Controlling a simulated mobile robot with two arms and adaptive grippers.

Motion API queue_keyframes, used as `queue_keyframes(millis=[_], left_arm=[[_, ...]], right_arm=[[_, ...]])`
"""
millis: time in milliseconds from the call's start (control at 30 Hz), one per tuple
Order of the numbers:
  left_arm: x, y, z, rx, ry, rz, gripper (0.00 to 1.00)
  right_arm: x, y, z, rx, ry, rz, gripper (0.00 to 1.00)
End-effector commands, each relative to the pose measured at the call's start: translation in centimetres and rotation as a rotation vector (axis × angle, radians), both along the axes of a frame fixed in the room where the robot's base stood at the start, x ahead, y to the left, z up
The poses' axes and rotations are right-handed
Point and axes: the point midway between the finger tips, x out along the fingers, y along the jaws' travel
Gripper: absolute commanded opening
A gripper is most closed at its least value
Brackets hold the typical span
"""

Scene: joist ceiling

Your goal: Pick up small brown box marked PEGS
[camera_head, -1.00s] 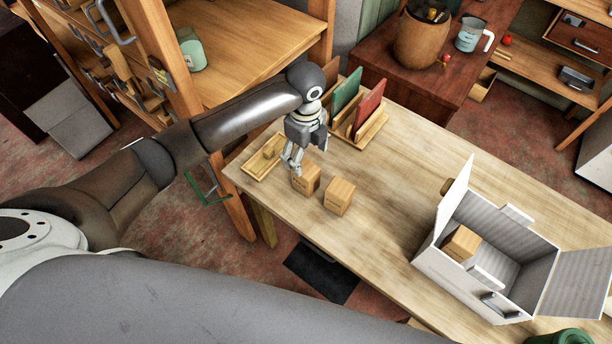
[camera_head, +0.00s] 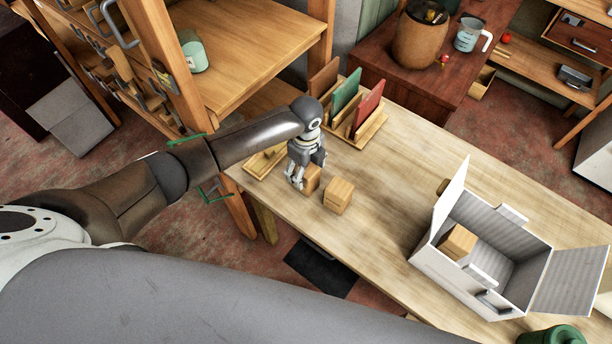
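Two small brown boxes stand side by side on the wooden table. The left brown box (camera_head: 313,181) is partly hidden by my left gripper (camera_head: 300,184), whose fingers reach down around or just beside it. I cannot tell whether the fingers touch it. The right brown box (camera_head: 339,196) stands clear, a little to the right. A third brown box (camera_head: 458,242) sits inside the open white box (camera_head: 437,268). The markings are too small to read, so I cannot tell which box says PEGS. My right gripper is not in view.
A wooden tray (camera_head: 257,166) lies left of my gripper, partly behind the arm. A rack with green (camera_head: 345,91) and red (camera_head: 367,107) upright panels stands behind. The white box has raised flaps. The table's middle is clear.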

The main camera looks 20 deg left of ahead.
Motion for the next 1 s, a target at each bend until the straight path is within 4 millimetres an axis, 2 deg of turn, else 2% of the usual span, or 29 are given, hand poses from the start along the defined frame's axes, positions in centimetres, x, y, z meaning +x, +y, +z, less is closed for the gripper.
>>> queue_keyframes(millis=[33,367,733,933,1000], left_arm=[[0.0,0.0,0.0,0.0,0.0,0.0,0.6],[0.0,0.0,0.1,0.0,0.0,0.0,0.19],[0.1,0.0,0.7,-0.001,-0.002,0.001,0.19],[0.2,0.0,3.4,-0.001,-0.005,-0.001,0.19],[-0.8,0.1,4.1,-0.002,-0.001,-0.002,0.19]], right_arm=[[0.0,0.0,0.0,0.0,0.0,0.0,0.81],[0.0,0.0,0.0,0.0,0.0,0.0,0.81],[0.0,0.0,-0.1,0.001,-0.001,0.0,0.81],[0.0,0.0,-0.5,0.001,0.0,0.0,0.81],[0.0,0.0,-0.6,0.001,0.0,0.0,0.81]])
